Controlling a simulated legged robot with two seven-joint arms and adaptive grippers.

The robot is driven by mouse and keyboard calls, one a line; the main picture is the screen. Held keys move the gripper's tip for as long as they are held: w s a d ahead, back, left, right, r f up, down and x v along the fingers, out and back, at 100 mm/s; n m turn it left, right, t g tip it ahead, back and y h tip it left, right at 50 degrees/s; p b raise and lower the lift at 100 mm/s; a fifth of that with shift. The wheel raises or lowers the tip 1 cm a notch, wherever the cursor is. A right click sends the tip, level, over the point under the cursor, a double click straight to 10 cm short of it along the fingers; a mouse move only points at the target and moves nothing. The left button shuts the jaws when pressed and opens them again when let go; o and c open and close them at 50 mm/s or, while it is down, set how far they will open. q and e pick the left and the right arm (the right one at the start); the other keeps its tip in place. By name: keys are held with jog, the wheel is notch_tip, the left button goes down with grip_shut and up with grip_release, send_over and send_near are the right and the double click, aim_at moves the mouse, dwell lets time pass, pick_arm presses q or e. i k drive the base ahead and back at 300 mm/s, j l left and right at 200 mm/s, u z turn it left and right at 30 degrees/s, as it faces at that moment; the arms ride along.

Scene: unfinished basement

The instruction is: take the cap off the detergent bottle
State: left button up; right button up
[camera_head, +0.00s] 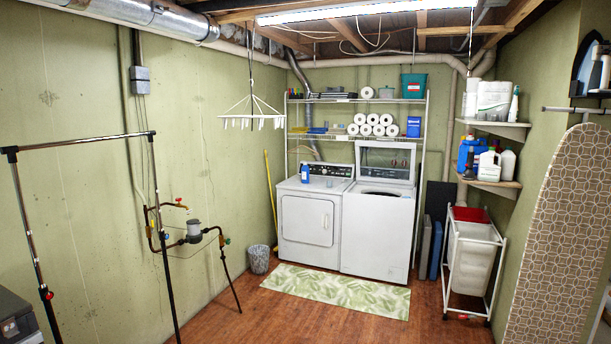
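A small blue bottle (305,173) stands upright on top of the white dryer (307,219), near its back left. It looks dark at the top, but it is too small to tell its cap clearly. A larger blue jug (466,152) and a white jug (488,167) stand on the lower wall shelf (492,184) at the right. I cannot tell from labels which of these is the detergent bottle. Neither of my grippers is in view.
The white washer (377,231) has its lid up. A leafy green mat (338,291) lies before the machines on open wood floor. A wheeled hamper (470,262) and ironing board (563,235) stand at right. A dark metal rack (85,141) stands at left.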

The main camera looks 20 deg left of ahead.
aim_at(304, 170)
jog(key=i+j+u, duration=0.25)
jog(key=i, duration=0.25)
jog(key=i+j+u, duration=0.25)
jog(key=i, duration=0.25)
jog(key=i+j+u, duration=0.2)
jog(key=i, duration=0.35)
jog(key=i+l+z, duration=0.1)
jog(key=i+z, duration=0.2)
jog(key=i, duration=0.7)
jog(key=i+j+z, duration=0.15)
jog(key=i+z, duration=0.15)
jog(key=i, duration=0.65)
jog(key=i+j+u, duration=0.1)
jog(key=i+u, duration=0.25)
jog(key=i, duration=0.3)
jog(key=i+u, duration=0.35)
jog(key=i, duration=0.35)
jog(key=i+l+u, duration=0.35)
jog(key=i, duration=0.3)
